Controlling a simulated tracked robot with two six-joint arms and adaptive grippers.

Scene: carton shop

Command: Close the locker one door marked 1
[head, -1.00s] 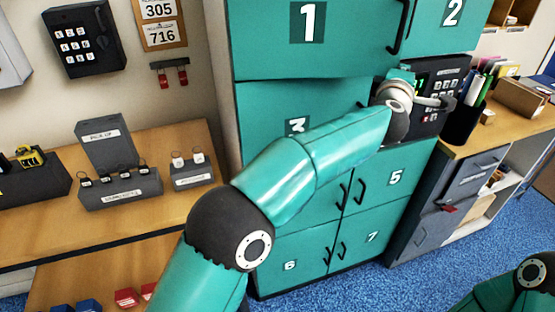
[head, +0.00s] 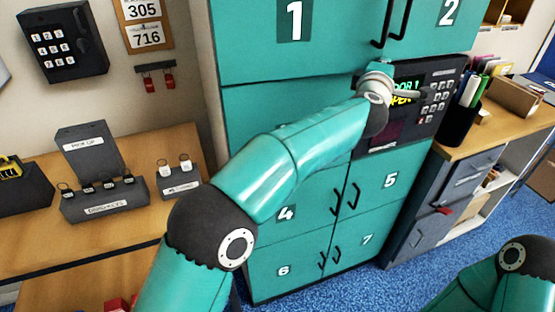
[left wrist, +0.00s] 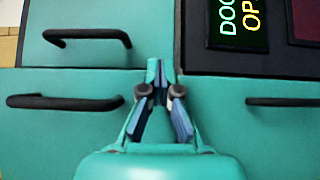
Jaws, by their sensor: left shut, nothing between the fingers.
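The locker door marked 1 (head: 260,45) is a teal panel with a black handle (head: 383,28), top left of the locker in the head view. It looks shut or nearly shut, close to flush with door 2 (head: 435,35); a small gap cannot be ruled out. In the left wrist view, turned sideways, door 1 (left wrist: 60,145) is lower left. My left gripper (left wrist: 156,72) is shut and empty at the lower handle-side corner of door 1; I cannot tell whether it touches. In the head view its fingers are mostly hidden by the wrist. My right gripper is out of view.
A keypad panel (head: 440,90) beside my left wrist has a lit display (head: 405,90) reading door 1 open, partly covered. Lower doors 4 to 7 look shut. A wooden bench (head: 120,205) with key trays is left; a desk with a black pen cup (head: 460,120) is right.

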